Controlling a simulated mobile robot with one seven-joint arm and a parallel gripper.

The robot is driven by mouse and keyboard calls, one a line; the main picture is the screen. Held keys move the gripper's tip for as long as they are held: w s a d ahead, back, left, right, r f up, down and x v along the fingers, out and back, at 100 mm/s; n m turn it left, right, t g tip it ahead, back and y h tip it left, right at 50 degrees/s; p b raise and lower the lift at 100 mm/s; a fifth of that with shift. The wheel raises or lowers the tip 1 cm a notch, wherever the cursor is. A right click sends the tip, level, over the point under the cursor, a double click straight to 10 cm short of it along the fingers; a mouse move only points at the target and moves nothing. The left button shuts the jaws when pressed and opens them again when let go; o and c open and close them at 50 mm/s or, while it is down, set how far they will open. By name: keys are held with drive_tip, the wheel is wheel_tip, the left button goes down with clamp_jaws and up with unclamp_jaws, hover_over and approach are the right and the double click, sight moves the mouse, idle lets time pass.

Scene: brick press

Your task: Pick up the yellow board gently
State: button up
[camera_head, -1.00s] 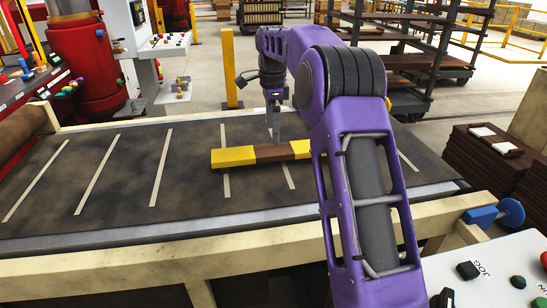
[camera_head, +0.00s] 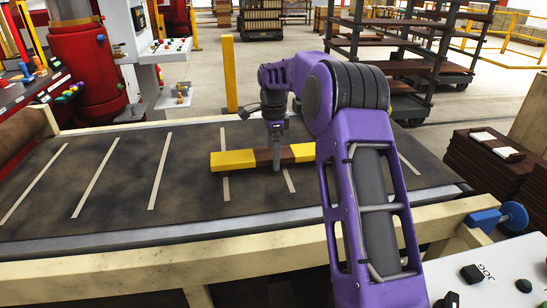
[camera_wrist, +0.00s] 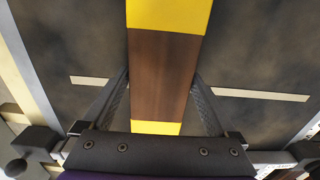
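The yellow board (camera_head: 233,161) is a long flat bar with yellow ends and a brown middle. It lies flat on the dark conveyor belt in the head view. In the wrist view its brown part (camera_wrist: 161,80) runs between my two fingers, with yellow beyond and a short yellow piece nearer my palm. My gripper (camera_head: 277,166) is down at the brown part, with one finger in front of the board's near side. In the wrist view my gripper (camera_wrist: 161,76) straddles the board, fingertips close along both long edges. Whether they touch it I cannot tell.
The belt (camera_head: 110,190) has pale cross stripes and is clear left of the board. A cream frame rail (camera_head: 150,262) runs along the near side. A yellow post (camera_head: 230,75) stands behind. Stacked brown boards (camera_head: 480,163) lie at the right.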

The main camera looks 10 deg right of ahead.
drive_tip(key=c, duration=0.8)
drive_tip(key=shift+r, duration=0.1)
